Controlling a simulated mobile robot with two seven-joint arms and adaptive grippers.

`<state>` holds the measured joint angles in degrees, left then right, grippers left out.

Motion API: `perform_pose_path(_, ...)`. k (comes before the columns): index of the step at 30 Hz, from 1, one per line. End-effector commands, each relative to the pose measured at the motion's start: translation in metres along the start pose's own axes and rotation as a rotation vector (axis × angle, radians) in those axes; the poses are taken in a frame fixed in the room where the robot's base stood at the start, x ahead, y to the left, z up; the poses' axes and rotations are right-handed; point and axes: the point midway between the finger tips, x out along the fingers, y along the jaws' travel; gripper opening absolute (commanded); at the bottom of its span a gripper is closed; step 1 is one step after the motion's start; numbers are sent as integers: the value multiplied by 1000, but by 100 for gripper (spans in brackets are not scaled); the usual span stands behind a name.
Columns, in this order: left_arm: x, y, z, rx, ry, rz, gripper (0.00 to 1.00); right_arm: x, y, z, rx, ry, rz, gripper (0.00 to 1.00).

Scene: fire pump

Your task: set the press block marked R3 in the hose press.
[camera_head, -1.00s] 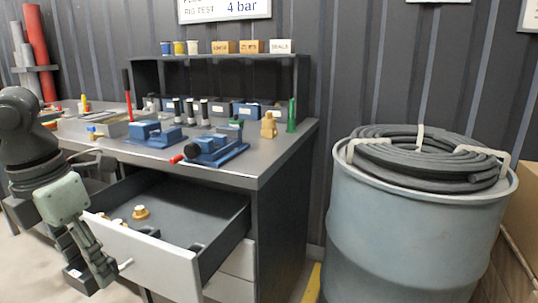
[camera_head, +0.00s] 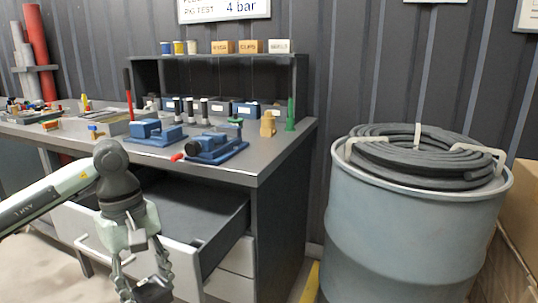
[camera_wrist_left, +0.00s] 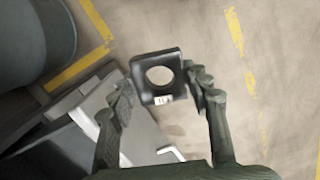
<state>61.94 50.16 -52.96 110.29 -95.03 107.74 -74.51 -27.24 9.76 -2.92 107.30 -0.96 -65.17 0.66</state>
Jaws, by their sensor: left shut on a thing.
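A black square press block with a round hole and a small white label (camera_wrist_left: 157,75) is held between the fingers of my left gripper (camera_wrist_left: 160,85). The label is too small to read for sure. In the head view my left gripper (camera_head: 143,282) hangs in front of the open drawer, below the bench top, with the dark block (camera_head: 153,292) at its tips. A blue device with a black round part and a red-tipped handle (camera_head: 217,149) stands at the bench's front edge; it may be the hose press. Another blue device (camera_head: 155,132) stands left of it. My right gripper is out of view.
The open drawer (camera_head: 215,215) juts out under the bench (camera_head: 265,155). A barrel (camera_head: 410,235) with coiled hose (camera_head: 425,155) stands at the right. Black-and-white cylinders (camera_head: 190,110), a brass fitting (camera_head: 268,124) and a green post (camera_head: 290,115) stand behind the blue devices.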

Motion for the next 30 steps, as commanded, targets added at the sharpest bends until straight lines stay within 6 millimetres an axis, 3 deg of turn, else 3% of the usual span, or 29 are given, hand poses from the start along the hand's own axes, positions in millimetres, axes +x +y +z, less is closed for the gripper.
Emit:
perform_pose_path(6, 26, 16, 5, 512, 2, -63, 6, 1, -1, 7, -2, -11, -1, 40)
perform_pose_path(12, 42, 23, 8, 800, 2, -97, 6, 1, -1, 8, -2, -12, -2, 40)
perform_pose_path(23, 49, 24, 8, 885, 0, -107, 6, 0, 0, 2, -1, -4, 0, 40)
perform_pose_path(26, 69, 22, 8, 884, -7, -108, 6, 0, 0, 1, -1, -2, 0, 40)
perform_pose_path(30, 122, 14, 11, 883, -12, -106, 6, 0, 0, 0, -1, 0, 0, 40)
